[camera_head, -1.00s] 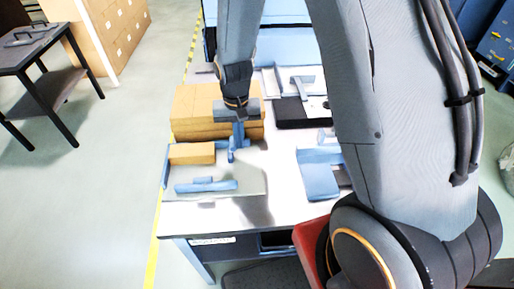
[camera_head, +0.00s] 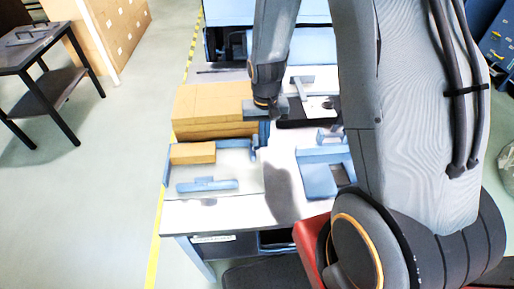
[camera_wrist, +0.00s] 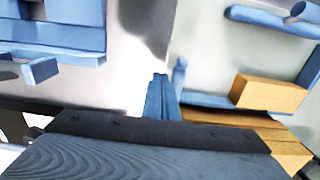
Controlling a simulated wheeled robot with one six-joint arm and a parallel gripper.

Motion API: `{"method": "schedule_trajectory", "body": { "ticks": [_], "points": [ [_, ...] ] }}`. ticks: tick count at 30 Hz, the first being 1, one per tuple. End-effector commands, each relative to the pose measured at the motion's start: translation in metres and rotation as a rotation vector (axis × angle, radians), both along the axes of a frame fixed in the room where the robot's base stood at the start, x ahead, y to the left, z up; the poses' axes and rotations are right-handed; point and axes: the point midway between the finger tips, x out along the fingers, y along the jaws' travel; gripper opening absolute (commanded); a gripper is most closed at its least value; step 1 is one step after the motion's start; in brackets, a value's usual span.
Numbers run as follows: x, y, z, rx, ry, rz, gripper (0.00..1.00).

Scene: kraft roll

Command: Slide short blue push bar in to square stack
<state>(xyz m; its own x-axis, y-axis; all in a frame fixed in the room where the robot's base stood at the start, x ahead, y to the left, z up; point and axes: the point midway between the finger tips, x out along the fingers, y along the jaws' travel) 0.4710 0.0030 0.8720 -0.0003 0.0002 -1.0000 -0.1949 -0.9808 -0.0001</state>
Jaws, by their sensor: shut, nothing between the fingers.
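A blue piece with an upright post, which looks like the short push bar (camera_head: 254,150), is at the back right of the grey plate (camera_head: 240,192). Its post and a low bar also show in the wrist view (camera_wrist: 180,76). A longer blue bar (camera_head: 207,185) with a raised handle lies along the plate's front. The stack (camera_head: 215,108) of cardboard boxes stands behind, and one loose box (camera_head: 193,153) lies on the plate. My gripper (camera_head: 264,144) is shut and empty, pointing down just right of the post. Its blue fingers (camera_wrist: 162,97) appear close to it; contact cannot be told.
A blue fixture (camera_head: 322,178) stands on the table to the right, with a black tray (camera_head: 306,117) behind it. The white tabletop (camera_head: 225,215) is clear in front of the plate. A dark side table (camera_head: 45,60) stands far left.

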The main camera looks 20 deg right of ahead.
Motion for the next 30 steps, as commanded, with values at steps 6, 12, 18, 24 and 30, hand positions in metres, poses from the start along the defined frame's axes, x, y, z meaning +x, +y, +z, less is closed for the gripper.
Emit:
{"method": "schedule_trajectory", "body": {
  "ticks": [6, 12, 18, 24, 30],
  "points": [
    [-0.001, -0.003, 0.003, 0.000, 0.000, 0.000, 0.00],
    [-0.001, -0.003, 0.020, 0.000, -0.001, 0.000, 0.00],
    [-0.001, -0.002, 0.038, 0.000, -0.002, 0.000, 0.00],
    [-0.001, -0.002, 0.056, 0.000, -0.001, 0.000, 0.00],
    [-0.001, -0.002, 0.070, 0.000, -0.001, 0.000, 0.00]
  ]
}}
